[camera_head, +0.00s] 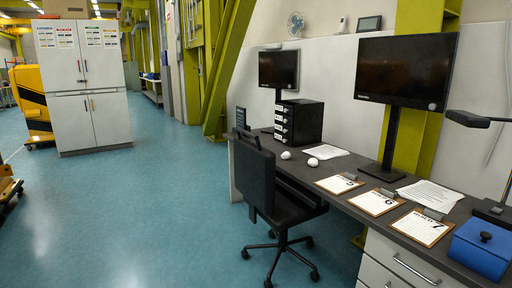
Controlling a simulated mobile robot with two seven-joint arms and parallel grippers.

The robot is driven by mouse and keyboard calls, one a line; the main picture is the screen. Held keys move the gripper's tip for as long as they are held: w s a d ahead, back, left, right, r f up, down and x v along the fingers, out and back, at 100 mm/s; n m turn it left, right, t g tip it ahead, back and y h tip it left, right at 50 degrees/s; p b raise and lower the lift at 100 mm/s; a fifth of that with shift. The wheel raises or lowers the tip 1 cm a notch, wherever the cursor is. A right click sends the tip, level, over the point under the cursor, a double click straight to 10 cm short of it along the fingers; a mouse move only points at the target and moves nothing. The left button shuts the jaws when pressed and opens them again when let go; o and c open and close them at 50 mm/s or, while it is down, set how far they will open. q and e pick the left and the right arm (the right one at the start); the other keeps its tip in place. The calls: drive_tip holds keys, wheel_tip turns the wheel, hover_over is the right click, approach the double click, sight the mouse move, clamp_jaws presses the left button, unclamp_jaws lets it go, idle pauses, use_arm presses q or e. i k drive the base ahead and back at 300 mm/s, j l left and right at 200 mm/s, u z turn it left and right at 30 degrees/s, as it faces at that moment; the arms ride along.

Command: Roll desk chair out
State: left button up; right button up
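A black desk chair (288,207) with a tall backrest and a five-star wheeled base stands on the blue floor at the long dark desk (390,213). Its backrest is to the left and its seat reaches partly under the desk top. Its wheels rest on the floor just in front of the drawers. Neither of my grippers is in the head view, and nothing of mine touches the chair.
On the desk are monitors (405,68), a black drawer box (298,122), clipboards (376,202) and a blue box (481,249). White drawers (402,262) are at lower right. A white cabinet (88,85) and yellow machine (31,100) stand far left. Open floor (150,210) lies left of the chair.

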sight(255, 164)
drive_tip(key=i, duration=0.85)
drive_tip(key=l+z, duration=0.05)
drive_tip(key=l, duration=0.05)
